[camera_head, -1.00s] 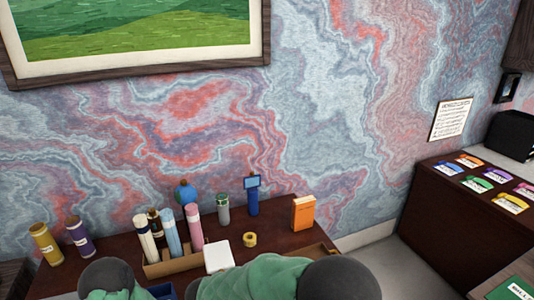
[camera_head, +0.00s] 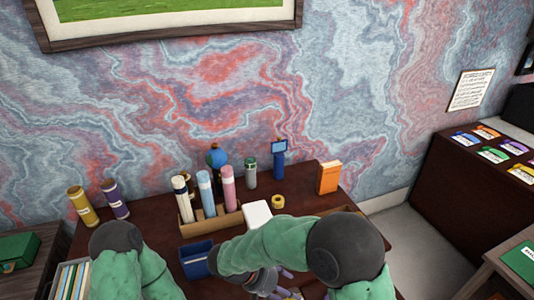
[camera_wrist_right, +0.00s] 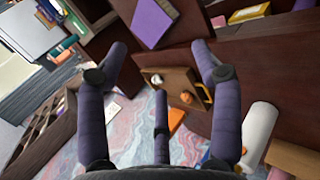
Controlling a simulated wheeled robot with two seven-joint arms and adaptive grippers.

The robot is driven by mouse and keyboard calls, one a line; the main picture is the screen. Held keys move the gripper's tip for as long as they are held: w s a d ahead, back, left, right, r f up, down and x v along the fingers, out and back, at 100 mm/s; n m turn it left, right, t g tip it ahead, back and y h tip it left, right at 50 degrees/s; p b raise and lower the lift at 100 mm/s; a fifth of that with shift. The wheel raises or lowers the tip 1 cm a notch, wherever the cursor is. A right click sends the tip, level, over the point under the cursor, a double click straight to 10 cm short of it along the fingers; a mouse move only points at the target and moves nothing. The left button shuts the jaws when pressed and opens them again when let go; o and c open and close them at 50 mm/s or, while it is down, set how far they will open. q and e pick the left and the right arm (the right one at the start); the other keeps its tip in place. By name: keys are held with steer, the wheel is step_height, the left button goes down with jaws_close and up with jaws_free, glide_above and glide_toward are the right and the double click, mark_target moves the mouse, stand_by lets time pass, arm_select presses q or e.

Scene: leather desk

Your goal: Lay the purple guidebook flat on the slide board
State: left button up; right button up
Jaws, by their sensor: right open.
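A purple flat object (camera_wrist_right: 155,21), which looks like the guidebook, lies on a dark brown surface at the top of the right wrist view. I cannot make out the guidebook in the head view, and I cannot pick out the slide board for sure in either view. My right gripper (camera_wrist_right: 158,80) is open and empty, its purple fingers spread, with the purple object beyond its fingertips. In the head view my right gripper (camera_head: 283,284) shows low at the bottom edge, partly hidden by my arm. My left gripper is below the frame.
On the dark desk stand an organizer (camera_head: 211,219) with rolled tubes, a blue bin (camera_head: 196,259), a white block (camera_head: 257,214), a yellow tape roll (camera_head: 278,201), an orange box (camera_head: 328,177) and several bottles. A side cabinet with colored cards (camera_head: 493,155) is at right.

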steer(key=s+f+m+g+y, duration=0.1)
steer(key=s+f+y, duration=0.25)
steer(key=f, duration=0.35)
steer(key=s+f+g+y+b, duration=0.1)
steer(key=s+f+g+y, duration=0.2)
steer(key=f, duration=0.4)
steer(key=s+f+m+y, duration=0.1)
steer(key=s+f+y, duration=0.35)
steer(key=f, duration=0.25)
steer(key=s+d+f+m+t+y, duration=0.1)
steer(key=d+f+m+t, duration=0.2)
steer(key=f, duration=0.3)
steer(key=shift+d+m+t+b, duration=0.3)
steer(key=shift+d+m+b, duration=0.1)
steer(key=shift+d, duration=0.35)
